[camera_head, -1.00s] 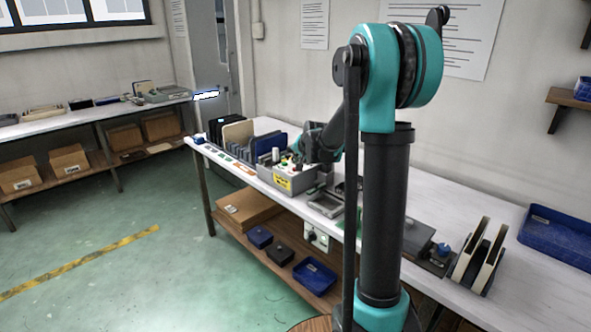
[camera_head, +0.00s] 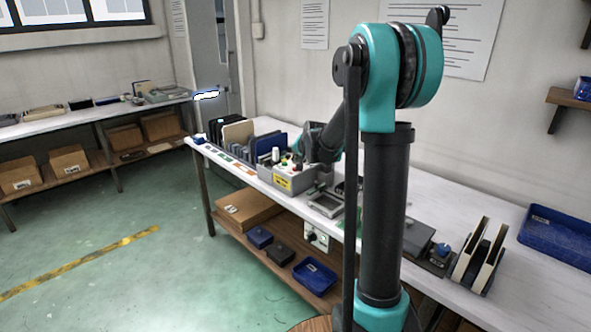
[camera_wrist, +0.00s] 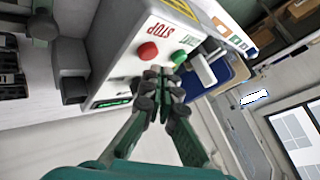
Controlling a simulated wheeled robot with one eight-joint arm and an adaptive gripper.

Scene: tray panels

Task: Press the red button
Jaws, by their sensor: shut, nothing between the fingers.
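The red button (camera_wrist: 148,51) is a round dome on a light grey control box (camera_wrist: 124,40), beside the printed word STOP. A green button (camera_wrist: 179,57) sits to its right in the wrist view, by a START label. My gripper (camera_wrist: 162,73) is shut and empty, its fingertips just below and between the two buttons in that view. The fingertips look close to the panel face, but I cannot tell whether they touch it. In the head view the box (camera_head: 291,182) stands on the bench, and the red button shows small on top.
Upright panels in a rack (camera_head: 236,135) stand behind and left of the box. A grey tray-like device (camera_head: 326,205) sits to its right. A blue tray (camera_head: 556,236) lies at the bench's right end, with bare bench near it.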

